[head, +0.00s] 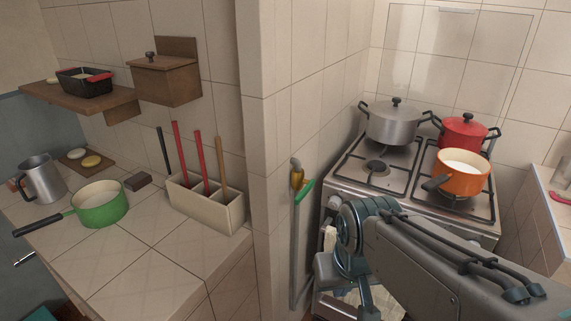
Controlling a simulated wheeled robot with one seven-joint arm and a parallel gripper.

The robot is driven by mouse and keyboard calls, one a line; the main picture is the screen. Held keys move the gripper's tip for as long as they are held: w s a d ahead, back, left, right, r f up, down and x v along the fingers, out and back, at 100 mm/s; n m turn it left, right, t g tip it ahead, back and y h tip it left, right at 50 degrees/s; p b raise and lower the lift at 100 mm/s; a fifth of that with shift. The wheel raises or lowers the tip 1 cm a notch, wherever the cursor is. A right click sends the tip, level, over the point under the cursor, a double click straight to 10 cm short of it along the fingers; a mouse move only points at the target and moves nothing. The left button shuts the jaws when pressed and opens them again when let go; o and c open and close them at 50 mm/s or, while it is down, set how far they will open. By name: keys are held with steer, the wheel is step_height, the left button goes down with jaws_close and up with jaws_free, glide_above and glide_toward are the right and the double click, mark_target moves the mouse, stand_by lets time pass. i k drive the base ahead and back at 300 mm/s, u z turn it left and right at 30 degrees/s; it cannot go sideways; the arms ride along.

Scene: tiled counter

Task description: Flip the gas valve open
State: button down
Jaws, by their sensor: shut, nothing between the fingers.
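The gas valve (297,177) is a small brass-yellow fitting on a grey vertical pipe (295,250) at the wall corner, left of the stove. Its green lever (305,191) slants up to the right, at an angle to the pipe. My arm reaches in from the lower right, and its bent joints are right of and below the valve, apart from the lever in the picture. The fingers of my gripper cannot be made out; the arm links hide that area.
The stove (345,178) behind my arm bears a grey pot (394,124), a red pot (463,134) and an orange pan (462,182). The tiled wall edge (272,130) stands left of the valve. The left counter holds a green pan (100,206) and a utensil box (205,207).

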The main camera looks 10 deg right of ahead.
mark_target(308, 187)
steer(key=z, duration=0.6)
steer(key=k, duration=0.65)
steer(key=z, duration=0.6)
steer(key=i, duration=0.65)
steer(key=u, duration=0.7)
steer(key=i, duration=0.6)
steer(key=u, duration=0.5)
